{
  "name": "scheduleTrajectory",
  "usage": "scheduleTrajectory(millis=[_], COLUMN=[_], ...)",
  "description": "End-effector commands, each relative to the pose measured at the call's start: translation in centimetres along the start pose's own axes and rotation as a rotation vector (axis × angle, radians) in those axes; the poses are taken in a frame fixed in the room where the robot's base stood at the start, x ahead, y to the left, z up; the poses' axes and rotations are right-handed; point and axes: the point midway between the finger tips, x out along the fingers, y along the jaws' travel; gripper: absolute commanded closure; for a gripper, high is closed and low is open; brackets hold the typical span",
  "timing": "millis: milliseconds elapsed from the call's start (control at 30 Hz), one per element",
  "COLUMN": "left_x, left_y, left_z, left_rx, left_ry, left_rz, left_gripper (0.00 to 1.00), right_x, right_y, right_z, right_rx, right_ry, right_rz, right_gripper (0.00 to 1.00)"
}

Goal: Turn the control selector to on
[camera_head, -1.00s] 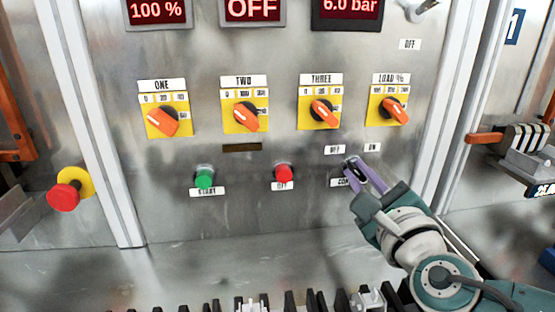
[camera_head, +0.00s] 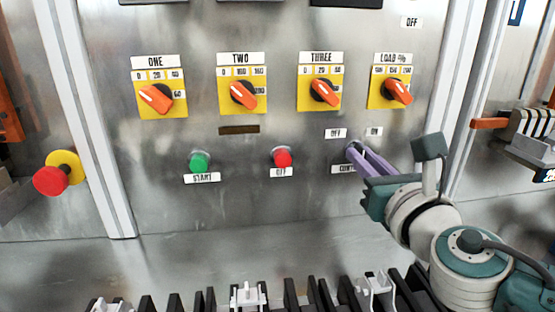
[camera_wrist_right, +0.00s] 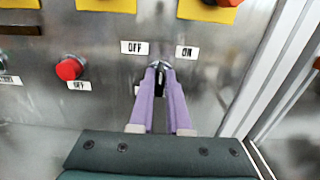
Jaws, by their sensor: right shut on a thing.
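The control selector (camera_wrist_right: 160,72) is a small dark knob with a metal collar on the panel, between and below the OFF label (camera_wrist_right: 134,47) and the ON label (camera_wrist_right: 187,52). My right gripper (camera_head: 358,155) reaches it from the lower right in the head view. Its purple fingers also show in the wrist view (camera_wrist_right: 161,85), one on each side of the knob, shut on it. The fingers hide much of the knob, so I cannot tell its exact angle. A label below it (camera_head: 343,169) is partly covered by the gripper. My left gripper is not in view.
Above are several orange rotary switches on yellow plates, such as LOAD % (camera_head: 397,90). A green START button (camera_head: 199,162) and a red OFF button (camera_head: 282,157) are to the left. A red mushroom button (camera_head: 52,180) is far left. Terminal blocks (camera_head: 250,296) line the front.

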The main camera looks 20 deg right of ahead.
Motion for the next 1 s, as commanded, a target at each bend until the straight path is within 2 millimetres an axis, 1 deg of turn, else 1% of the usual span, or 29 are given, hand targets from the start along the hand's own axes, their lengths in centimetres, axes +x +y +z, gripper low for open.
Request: scheduleTrajectory(millis=[33, 100, 600, 800, 1000], left_x=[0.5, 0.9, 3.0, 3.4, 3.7], left_y=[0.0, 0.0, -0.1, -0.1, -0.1], left_z=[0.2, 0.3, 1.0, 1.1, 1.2], left_rx=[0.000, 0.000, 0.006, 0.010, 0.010], left_ry=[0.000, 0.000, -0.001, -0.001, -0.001], left_rz=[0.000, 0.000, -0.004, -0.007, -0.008], left_gripper=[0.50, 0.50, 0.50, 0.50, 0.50], right_x=[0.0, 0.0, 0.0, 0.0, 0.0], right_y=[0.0, 0.0, -0.2, -0.2, -0.2], right_z=[-0.2, -0.3, -0.2, -0.2, -0.2], right_rx=[0.046, 0.113, 0.561, 0.687, 0.763], right_ry=[-0.001, -0.001, -0.001, -0.001, 0.000], right_rz=[0.000, -0.001, -0.001, 0.000, 0.000], right_gripper=[1.00, 1.00, 1.00, 1.00, 1.00])
